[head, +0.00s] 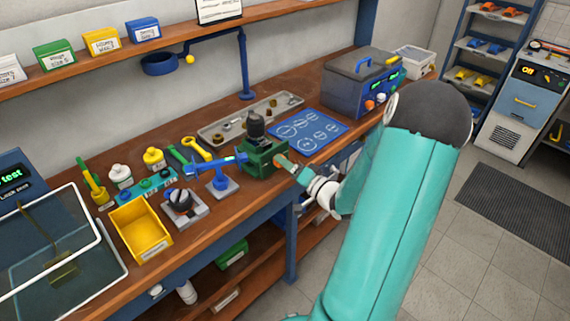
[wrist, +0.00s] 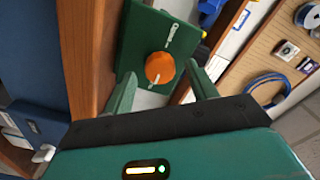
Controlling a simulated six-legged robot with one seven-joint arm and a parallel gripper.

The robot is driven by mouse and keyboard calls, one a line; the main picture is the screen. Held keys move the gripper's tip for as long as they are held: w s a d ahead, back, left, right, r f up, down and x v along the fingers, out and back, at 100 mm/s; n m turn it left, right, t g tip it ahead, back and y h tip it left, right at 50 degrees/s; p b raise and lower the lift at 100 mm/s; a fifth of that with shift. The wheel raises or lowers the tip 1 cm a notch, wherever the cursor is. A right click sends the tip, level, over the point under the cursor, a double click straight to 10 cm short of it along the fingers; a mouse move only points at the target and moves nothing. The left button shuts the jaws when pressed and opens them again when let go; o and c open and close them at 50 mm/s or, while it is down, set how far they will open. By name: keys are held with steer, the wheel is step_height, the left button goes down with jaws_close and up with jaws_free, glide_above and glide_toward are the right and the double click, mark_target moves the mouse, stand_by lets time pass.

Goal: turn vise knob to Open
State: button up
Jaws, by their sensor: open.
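The green vise (head: 262,158) stands at the front edge of the wooden bench, with a dark part upright in it. Its orange round knob (wrist: 160,68) is on the green face in the wrist view, with a white mark above it and another below. In the head view my gripper (head: 298,173) points at the vise's front side from the right, and the knob is mostly hidden there.
A blue mat (head: 308,131) and a grey tray (head: 250,121) lie behind the vise. A blue-grey machine (head: 358,84) stands at the back right. The floor to the right is open.

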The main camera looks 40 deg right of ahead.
steer(key=shift+w, duration=0.65)
steer(key=c, duration=1)
